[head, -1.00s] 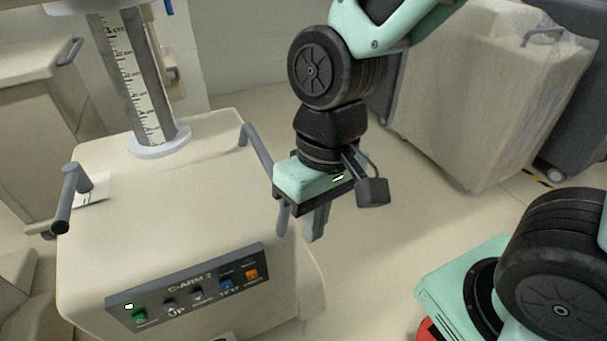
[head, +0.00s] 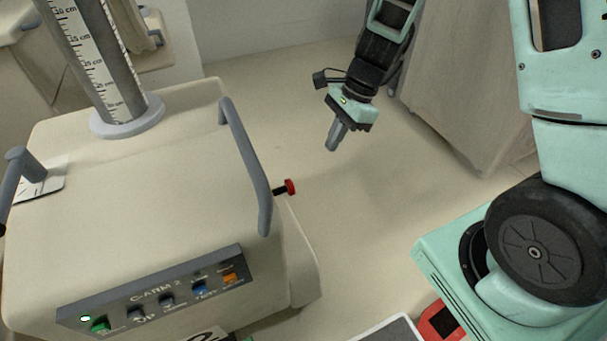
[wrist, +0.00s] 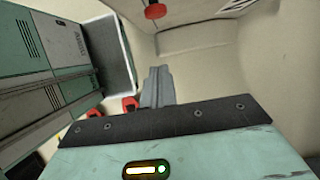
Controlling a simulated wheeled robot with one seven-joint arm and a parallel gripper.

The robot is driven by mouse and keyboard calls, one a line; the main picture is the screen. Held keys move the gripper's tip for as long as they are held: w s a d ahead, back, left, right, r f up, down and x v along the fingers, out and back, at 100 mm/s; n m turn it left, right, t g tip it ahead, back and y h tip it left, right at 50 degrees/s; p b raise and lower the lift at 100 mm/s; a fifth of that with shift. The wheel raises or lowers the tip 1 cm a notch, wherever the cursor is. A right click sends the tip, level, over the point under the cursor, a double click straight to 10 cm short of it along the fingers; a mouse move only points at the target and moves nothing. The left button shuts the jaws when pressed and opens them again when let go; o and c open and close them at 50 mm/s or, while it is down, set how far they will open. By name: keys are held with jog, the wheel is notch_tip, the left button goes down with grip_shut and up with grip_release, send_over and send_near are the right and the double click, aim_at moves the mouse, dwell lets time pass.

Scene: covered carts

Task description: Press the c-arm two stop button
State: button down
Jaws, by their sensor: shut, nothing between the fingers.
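The C-ARM 2 cart (head: 150,210) stands at the left in the head view, with its labelled panel (head: 155,298) on the front. A red stop button (head: 290,187) on a dark stem sticks out from the cart's right side, just beyond the grey handle. It also shows at the top of the wrist view (wrist: 155,11). My gripper (head: 332,149) is shut and empty, pointing down. In the head view it appears above and right of the button, apart from it. In the wrist view its closed fingers (wrist: 157,75) appear below the button, with a gap between.
The grey side handle (head: 247,165) rises next to the button. The panel carries a lit green lamp and several coloured buttons. A covered cart (head: 470,90) stands behind my arm at the right. Open floor (head: 370,210) lies between the carts.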

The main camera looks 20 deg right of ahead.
aim_at(282, 190)
jog(key=shift+d+f, duration=0.1)
jog(key=a+f+b, duration=0.2)
jog(key=a+f, duration=0.5)
jog(key=f, duration=0.2)
jog(key=shift+a, duration=0.35)
jog(key=shift+f, duration=0.1)
jog(key=shift+a, duration=1.05)
